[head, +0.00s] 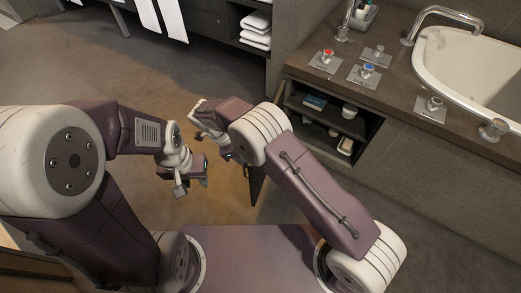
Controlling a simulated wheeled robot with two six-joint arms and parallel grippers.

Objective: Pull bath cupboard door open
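The bath cupboard (327,126) is under the bath counter at right, and its front is open with shelves showing. Its door (257,186) stands swung out from the front. Only a dark strip of it shows, since my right arm covers the rest. My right gripper (236,156) is beside the door's outer end, partly behind my own arm. I cannot tell whether it touches the door or is shut. My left gripper (192,184) hangs over the floor to the left of the door, with its fingers apart and nothing between them.
The shelves hold a blue box (315,101) and white items (349,111). Above is the counter (395,85) with taps and a white basin (470,62). A shelf with folded towels (256,30) stands at the back. The floor (90,65) at left is clear.

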